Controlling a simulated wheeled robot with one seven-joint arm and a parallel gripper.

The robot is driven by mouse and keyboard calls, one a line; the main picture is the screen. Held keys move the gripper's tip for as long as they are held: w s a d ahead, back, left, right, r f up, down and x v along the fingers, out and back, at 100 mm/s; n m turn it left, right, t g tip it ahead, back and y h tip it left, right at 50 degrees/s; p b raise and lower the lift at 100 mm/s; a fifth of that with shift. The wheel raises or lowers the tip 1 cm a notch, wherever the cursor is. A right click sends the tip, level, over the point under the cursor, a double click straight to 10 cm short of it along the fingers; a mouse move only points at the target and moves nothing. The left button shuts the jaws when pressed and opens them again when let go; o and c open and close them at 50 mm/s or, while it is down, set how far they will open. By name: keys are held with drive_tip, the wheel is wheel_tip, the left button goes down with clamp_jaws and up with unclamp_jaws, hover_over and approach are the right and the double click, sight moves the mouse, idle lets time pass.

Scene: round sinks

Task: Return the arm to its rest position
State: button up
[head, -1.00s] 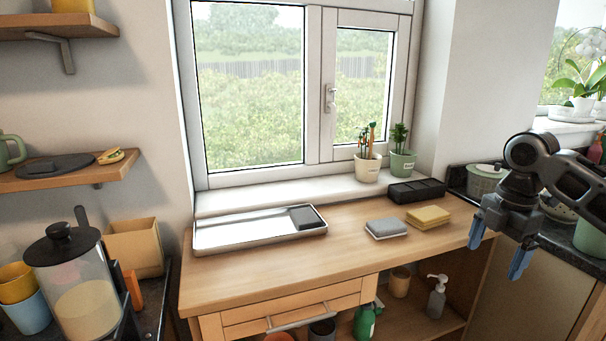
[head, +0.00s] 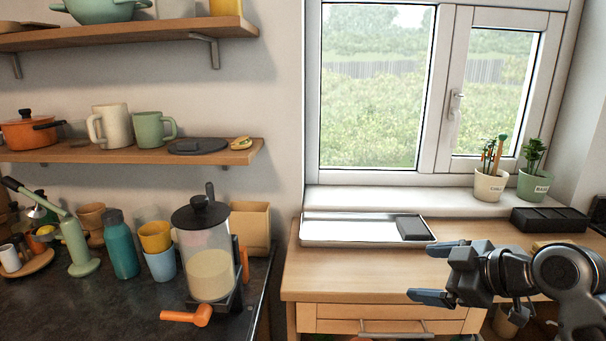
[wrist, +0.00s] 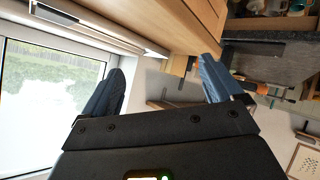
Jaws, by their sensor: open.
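My gripper (head: 432,272) is at the lower right of the head view, in front of the wooden counter. Its two blue fingers point left and stand well apart, with nothing between them. My dark arm reaches in from the right edge, bent at a round joint. In the wrist view the same open fingers (wrist: 160,85) show, with the room tilted behind them. The gripper looks clear of the counter, though its exact distance from it is hard to tell.
A metal tray (head: 345,230) with a dark block lies on the wooden counter (head: 340,272). A blender-like jar (head: 208,262), cups and a teal bottle (head: 120,245) stand on the dark worktop at left. Shelves hang above left.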

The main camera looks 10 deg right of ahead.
drive_tip(key=s+a+f+m+t, duration=0.1)
drive_tip(key=s+a+m+t, duration=0.15)
drive_tip(key=a, duration=0.35)
drive_tip(key=s+a+f+m+t, duration=0.1)
drive_tip(key=a+f+m+t, duration=0.1)
drive_tip(key=a+m, duration=0.3)
drive_tip(key=s+a+f+m+h, duration=0.2)
drive_tip(key=s+f, duration=0.1)
drive_tip(key=s, duration=0.3)
drive_tip(key=s+a+f+m+h, duration=0.2)
drive_tip(key=s+a+m, duration=0.1)
drive_tip(key=s, duration=0.3)
drive_tip(key=s+d+r+n, duration=0.1)
drive_tip(key=s+d, duration=0.2)
drive_tip(key=s, duration=1)
drive_tip(key=s+d+r+n, duration=0.1)
drive_tip(key=s+d+r, duration=0.1)
drive_tip(key=s, duration=1.2)
drive_tip(key=shift+s+d+h, duration=0.25)
drive_tip(key=shift+d+h, duration=0.15)
drive_tip(key=shift+d, duration=0.05)
